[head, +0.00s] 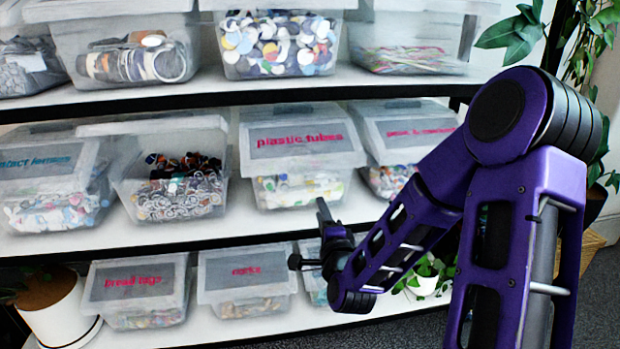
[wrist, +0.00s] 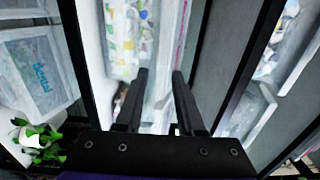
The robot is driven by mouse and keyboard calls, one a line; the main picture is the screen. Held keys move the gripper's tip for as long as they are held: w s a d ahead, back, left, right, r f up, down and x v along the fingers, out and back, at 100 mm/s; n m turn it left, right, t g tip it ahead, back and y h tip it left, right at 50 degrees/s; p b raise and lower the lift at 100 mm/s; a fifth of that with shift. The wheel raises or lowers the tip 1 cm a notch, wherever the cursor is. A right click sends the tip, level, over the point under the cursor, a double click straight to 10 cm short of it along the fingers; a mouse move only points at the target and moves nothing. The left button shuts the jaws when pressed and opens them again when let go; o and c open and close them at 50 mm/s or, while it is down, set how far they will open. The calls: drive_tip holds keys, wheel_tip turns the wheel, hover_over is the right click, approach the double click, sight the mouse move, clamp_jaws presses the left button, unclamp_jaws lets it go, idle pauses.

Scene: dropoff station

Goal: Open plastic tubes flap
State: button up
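The plastic tubes bin (head: 298,188) is a clear box on the middle shelf with pale, mixed contents. Its flap (head: 300,140) slopes down over the upper front, looks shut, and bears a grey label with pink lettering. My gripper (head: 308,234) is in front of the shelf, below and slightly right of this bin, apart from it. In the wrist view my gripper (wrist: 160,78) has its two fingers spread with an empty gap. Beyond them, turned sideways, is a clear bin (wrist: 124,42) with white, yellow and green bits, apparently the tubes bin.
A bin (head: 180,187) with no front label showing stands left of the tubes bin, and a labelled bin (head: 400,140) stands close on its right. More bins (head: 248,280) sit on the lower shelf. The middle shelf's front edge (head: 215,244) runs below. Plants stand at both sides.

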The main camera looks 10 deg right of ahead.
sight(307, 174)
drive_tip(key=w, duration=1.7)
drive_tip(key=shift+b, duration=0.3)
drive_tip(key=shift+c, duration=0.3)
clamp_jaws()
idle(0.3)
